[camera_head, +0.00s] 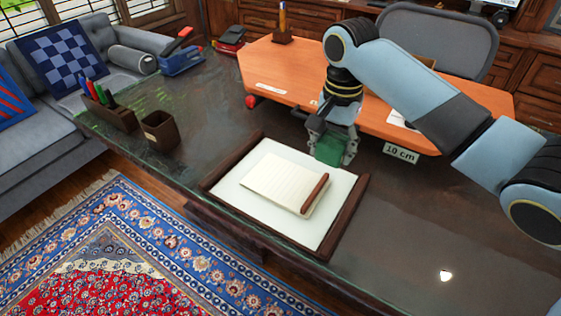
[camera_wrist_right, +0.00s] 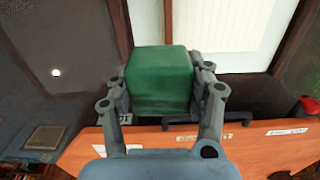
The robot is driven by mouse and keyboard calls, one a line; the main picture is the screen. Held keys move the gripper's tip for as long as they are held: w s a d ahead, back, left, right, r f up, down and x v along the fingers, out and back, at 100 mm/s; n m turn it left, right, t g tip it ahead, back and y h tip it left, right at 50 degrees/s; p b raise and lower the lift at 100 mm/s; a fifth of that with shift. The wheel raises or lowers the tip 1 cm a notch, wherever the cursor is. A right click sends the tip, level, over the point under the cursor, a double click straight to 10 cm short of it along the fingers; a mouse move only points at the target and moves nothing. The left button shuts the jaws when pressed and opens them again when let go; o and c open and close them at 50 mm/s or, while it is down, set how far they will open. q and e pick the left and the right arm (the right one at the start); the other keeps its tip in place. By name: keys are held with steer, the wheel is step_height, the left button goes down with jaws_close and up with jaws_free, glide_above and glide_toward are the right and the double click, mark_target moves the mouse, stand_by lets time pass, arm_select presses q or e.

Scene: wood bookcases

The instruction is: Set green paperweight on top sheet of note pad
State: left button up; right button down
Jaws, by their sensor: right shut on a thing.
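The green paperweight (camera_head: 328,150) is a green block held between the fingers of my right gripper (camera_head: 333,145). In the right wrist view the block (camera_wrist_right: 159,80) sits between both fingers of the gripper (camera_wrist_right: 162,92). The gripper is shut on it, above the far edge of the desk blotter. The note pad (camera_head: 280,182) is a cream lined pad lying on the white blotter, with a brown bar along its right edge. It also shows in the right wrist view (camera_wrist_right: 205,20). The paperweight is apart from the pad, beyond it in the head view. My left gripper is not in view.
The blotter (camera_head: 344,222) has raised dark wooden side rails. An orange wooden board (camera_head: 290,78) with a "10 cm" label lies behind the gripper. A pen holder (camera_head: 108,112) and a brown cup (camera_head: 160,131) stand at the left. The dark desk is clear at right front.

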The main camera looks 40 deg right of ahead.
steer(key=w+a+f, duration=0.3)
steer(key=w, duration=0.1)
steer(key=b, duration=0.2)
glide_above(282, 179)
step_height(282, 179, down, 4)
steer(key=shift+d+r, duration=0.1)
steer(key=shift+r, duration=0.15)
steer(key=shift+w+f, duration=0.1)
steer(key=shift+f, duration=0.05)
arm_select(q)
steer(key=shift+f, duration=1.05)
arm_select(e)
steer(key=shift+f, duration=1.95)
steer(key=shift+f, duration=0.1)
steer(key=c, duration=0.9)
jaws_free()
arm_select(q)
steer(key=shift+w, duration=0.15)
arm_select(e)
steer(key=o, duration=0.4)
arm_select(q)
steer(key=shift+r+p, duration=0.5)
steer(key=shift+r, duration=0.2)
arm_select(e)
step_height(282, 179, up, 12)
